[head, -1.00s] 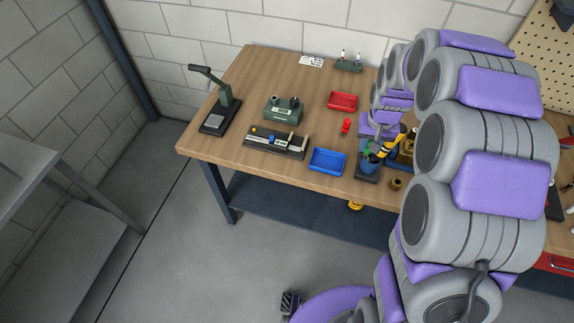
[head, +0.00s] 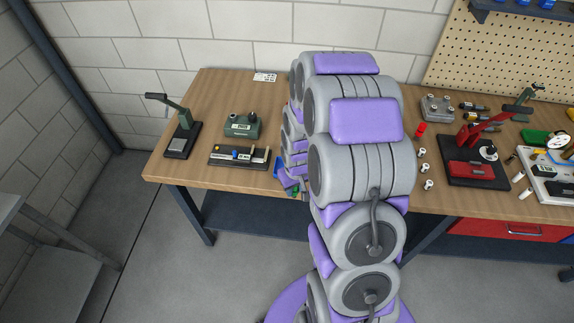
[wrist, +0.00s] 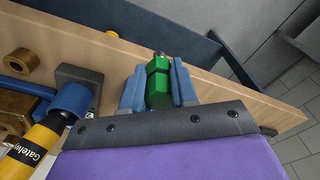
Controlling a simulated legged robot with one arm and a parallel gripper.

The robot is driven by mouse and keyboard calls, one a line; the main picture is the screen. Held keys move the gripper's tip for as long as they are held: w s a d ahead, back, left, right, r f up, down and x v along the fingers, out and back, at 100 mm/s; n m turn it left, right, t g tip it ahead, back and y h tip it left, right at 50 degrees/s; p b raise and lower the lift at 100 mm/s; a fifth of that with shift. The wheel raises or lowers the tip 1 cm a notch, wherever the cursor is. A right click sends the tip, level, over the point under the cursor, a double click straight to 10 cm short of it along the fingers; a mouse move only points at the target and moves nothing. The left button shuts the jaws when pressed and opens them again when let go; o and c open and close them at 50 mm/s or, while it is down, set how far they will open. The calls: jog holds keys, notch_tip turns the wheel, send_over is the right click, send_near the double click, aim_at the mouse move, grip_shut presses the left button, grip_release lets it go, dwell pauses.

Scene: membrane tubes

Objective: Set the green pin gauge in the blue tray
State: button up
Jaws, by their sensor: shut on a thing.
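My gripper (wrist: 158,70) is shut on the green pin gauge (wrist: 158,92), which sits between its two blue fingers in the wrist view. The gauge is held near the front edge of the wooden bench. In the head view the gripper is low by the bench's front edge, and a small bit of green (head: 295,190) shows at it. The blue tray (head: 278,168) is mostly hidden behind my arm in the head view; only a blue sliver shows, close to the gripper. I cannot tell the gap between gauge and tray.
A yellow-and-black tool (wrist: 32,150) and brass pieces (wrist: 15,112) stand close left of the gripper in the wrist view. A dark block with a pin rack (head: 238,156), a green gauge box (head: 242,124) and a lever press (head: 180,135) stand on the bench (head: 215,90) at left.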

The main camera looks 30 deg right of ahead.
jog(key=w+d, duration=0.1)
jog(key=w, duration=0.4)
jog(key=w+d+f+b, duration=0.1)
jog(key=w, duration=0.4)
jog(key=w+d, duration=0.1)
jog(key=w, duration=0.3)
jog(key=shift+w+d+f, duration=0.15)
jog(key=shift+w+f, duration=0.1)
jog(key=shift+w, duration=0.15)
jog(key=shift+f+b, duration=0.5)
jog(key=shift+f, duration=1.15)
jog(key=shift+f, duration=0.1)
jog(key=o, duration=0.9)
